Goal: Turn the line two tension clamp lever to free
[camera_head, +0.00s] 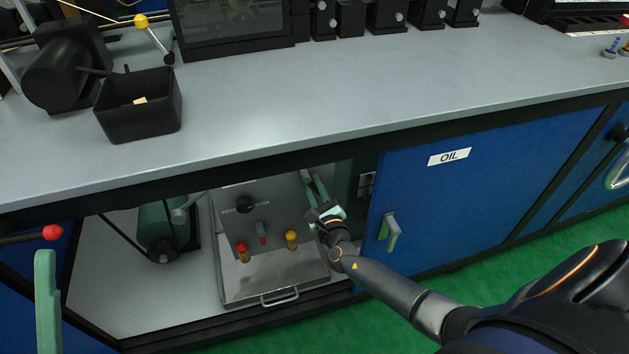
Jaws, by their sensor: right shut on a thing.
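My right gripper (325,213) reaches into the open bench compartment, at the right of a grey metal panel unit. It is shut on a narrow pale green part (316,187); the contact is small and partly hidden by the gripper. A yellow-balled lever (143,21) stands up on the bench top. I cannot tell which part is the line two clamp lever. My left gripper is out of view.
A green motor-like unit (163,229) stands left in the compartment. A red-balled rod (52,232) juts in at left. The bench top (330,90) is mostly clear, with a black bin (140,113).

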